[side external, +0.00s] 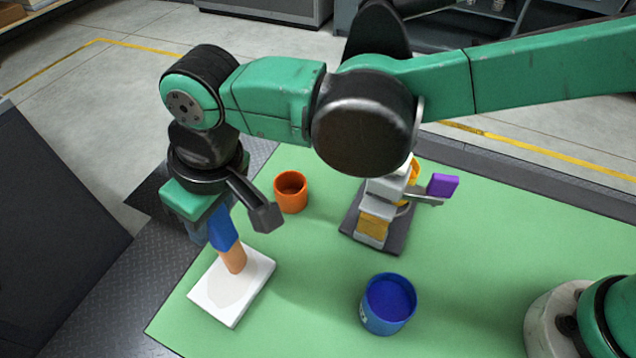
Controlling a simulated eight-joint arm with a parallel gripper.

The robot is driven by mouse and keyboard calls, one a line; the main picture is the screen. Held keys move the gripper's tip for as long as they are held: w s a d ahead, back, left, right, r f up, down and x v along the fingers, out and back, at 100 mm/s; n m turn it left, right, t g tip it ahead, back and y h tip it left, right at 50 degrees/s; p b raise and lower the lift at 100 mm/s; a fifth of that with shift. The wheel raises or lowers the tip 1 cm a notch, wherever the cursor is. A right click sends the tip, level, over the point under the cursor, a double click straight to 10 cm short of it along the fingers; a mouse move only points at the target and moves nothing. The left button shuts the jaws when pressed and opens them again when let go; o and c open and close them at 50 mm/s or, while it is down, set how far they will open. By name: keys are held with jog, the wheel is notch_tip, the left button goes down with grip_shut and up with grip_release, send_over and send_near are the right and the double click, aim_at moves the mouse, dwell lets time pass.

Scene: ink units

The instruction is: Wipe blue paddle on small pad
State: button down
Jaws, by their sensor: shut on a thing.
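My gripper (232,219) is at the left, pointing down over the small white pad (207,296). It is shut on the blue paddle (221,231), whose blue upper part shows below my wrist. A tan-orange lower piece (234,259) continues down from the blue part and reaches the pad, slightly tilted. It seems to touch the pad, but the exact contact is hard to tell. A pale greyish patch shows on the pad around its lower end. One dark finger stands out to the right; the other is mostly hidden.
An orange cup (291,193) stands behind the pad to the right. A blue cup (388,304) with blue inside stands at the front middle. A grey and yellow stand (372,225) with a purple paddle (442,185) is right of centre. The green mat (300,310) is clear between them.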

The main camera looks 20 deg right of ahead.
jog(key=shift+w+d+f, duration=0.1)
jog(key=shift+w+d, duration=0.35)
jog(key=shift+d, duration=0.1)
jog(key=shift+s+a, duration=1.05)
jog(key=shift+a, duration=0.2)
jog(key=shift+s+a, duration=1)
jog(key=shift+a, duration=0.2)
jog(key=shift+w+d, duration=1.05)
jog(key=shift+d, duration=0.2)
jog(key=shift+w+d, duration=1)
jog(key=shift+d, duration=0.25)
jog(key=shift+r, duration=3)
jog(key=w+d+r+m, duration=0.15)
jog(key=w+d, duration=0.25)
jog(key=d, duration=0.4)
jog(key=w+d+r+m, duration=0.1)
jog(key=w+d+m, duration=0.15)
jog(key=d, duration=0.45)
jog(key=d+m+t+h, duration=0.1)
jog(key=d+m, duration=0.3)
jog(key=d, duration=1.5)
jog(key=shift+s+d+r+h, duration=0.25)
jog(key=shift+s+d+h, duration=0.05)
jog(key=shift+s+h, duration=0.15)
